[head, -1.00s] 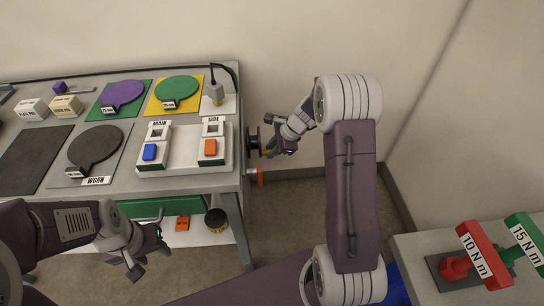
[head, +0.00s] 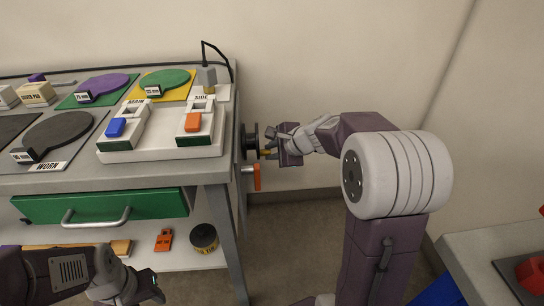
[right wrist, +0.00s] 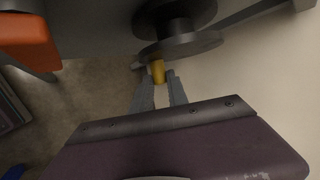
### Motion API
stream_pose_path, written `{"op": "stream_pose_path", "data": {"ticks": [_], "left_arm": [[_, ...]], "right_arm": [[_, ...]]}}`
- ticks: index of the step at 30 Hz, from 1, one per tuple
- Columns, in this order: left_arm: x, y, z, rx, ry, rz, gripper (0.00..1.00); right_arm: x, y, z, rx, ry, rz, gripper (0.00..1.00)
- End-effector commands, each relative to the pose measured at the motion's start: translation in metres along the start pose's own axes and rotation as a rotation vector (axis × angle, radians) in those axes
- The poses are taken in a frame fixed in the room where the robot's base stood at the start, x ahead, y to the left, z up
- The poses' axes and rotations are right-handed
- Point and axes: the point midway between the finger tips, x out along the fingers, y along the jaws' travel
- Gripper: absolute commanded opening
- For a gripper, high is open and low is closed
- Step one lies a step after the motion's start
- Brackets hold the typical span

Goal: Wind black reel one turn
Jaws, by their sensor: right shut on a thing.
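The black reel (head: 251,141) sits on the right side of the cart, with a yellow handle (head: 266,152) sticking out of it. In the right wrist view the reel's dark flange (right wrist: 180,46) is at the top, and the yellow handle (right wrist: 158,71) stands out from it between my fingers. My right gripper (head: 275,148) is at the reel; in the wrist view its fingertips (right wrist: 158,84) are shut on the handle. My left gripper (head: 155,288) is at the lower left, away from the reel; its finger gap is unclear.
An orange handle (head: 257,177) sticks out just below the reel. A shelf below holds an orange item (head: 164,240) and a black round container (head: 204,238). Another bench (head: 470,249) stands at right.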

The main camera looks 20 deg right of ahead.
Motion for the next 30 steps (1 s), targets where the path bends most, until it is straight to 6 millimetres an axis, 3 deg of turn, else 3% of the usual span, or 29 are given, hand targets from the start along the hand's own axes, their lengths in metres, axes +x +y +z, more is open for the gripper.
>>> {"op": "stream_pose_path", "data": {"ticks": [8,9,11,20,30], "left_arm": [[0.000,0.000,0.000,0.000,0.000,0.000,0.45],[0.000,0.000,0.000,0.000,0.000,0.000,0.45],[0.000,0.000,0.000,0.000,0.000,0.000,0.45],[-0.002,0.000,0.000,0.000,0.000,0.000,0.45],[-0.034,0.001,-0.004,0.000,0.000,0.000,0.45]], "right_arm": [[0.000,0.001,0.001,-0.001,-0.002,0.003,0.00],[0.000,0.001,0.001,-0.001,-0.002,0.003,0.31],[0.000,0.001,0.001,-0.001,-0.002,0.003,0.41],[-0.002,-0.001,0.001,0.000,-0.001,0.001,0.41],[-0.072,-0.004,0.001,0.001,0.001,-0.001,0.41]]}}
